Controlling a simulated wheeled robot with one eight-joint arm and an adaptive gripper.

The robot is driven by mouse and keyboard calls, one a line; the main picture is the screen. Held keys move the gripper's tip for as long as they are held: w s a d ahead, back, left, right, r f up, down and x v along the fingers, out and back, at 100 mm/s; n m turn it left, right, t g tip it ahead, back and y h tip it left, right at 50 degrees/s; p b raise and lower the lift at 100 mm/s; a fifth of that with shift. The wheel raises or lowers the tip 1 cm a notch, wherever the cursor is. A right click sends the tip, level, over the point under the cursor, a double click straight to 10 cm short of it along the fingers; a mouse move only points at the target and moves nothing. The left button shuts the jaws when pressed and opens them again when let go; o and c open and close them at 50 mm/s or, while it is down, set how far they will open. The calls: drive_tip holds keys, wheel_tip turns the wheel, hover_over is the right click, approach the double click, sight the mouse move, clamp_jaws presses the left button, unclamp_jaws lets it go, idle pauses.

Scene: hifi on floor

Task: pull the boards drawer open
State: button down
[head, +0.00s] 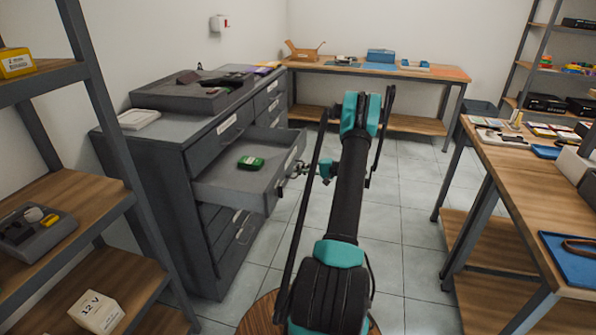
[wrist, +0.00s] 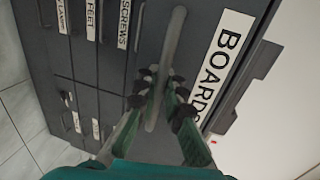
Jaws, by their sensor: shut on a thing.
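The boards drawer (head: 222,184) stands well out from the grey cabinet (head: 150,165) in the head view. A green board-like item (head: 251,162) lies inside it. In the wrist view its front carries a white label reading BOARDS (wrist: 222,65) and a long grey bar handle (wrist: 177,40). My gripper (wrist: 160,92) is shut on this handle, with one finger on each side of the bar. In the head view my gripper (head: 298,170) is at the drawer's front, small and partly hidden by my arm.
Other drawer fronts, including SCREWS (wrist: 124,22) and FEET (wrist: 91,20), are beside it and look closed. A wooden workbench (head: 520,165) stands at right, and another table (head: 370,70) at the back. A shelf rack (head: 75,200) stands at left.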

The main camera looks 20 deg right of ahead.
drive_tip(key=c, duration=1.6)
unclamp_jaws()
drive_tip(key=v, duration=1.2)
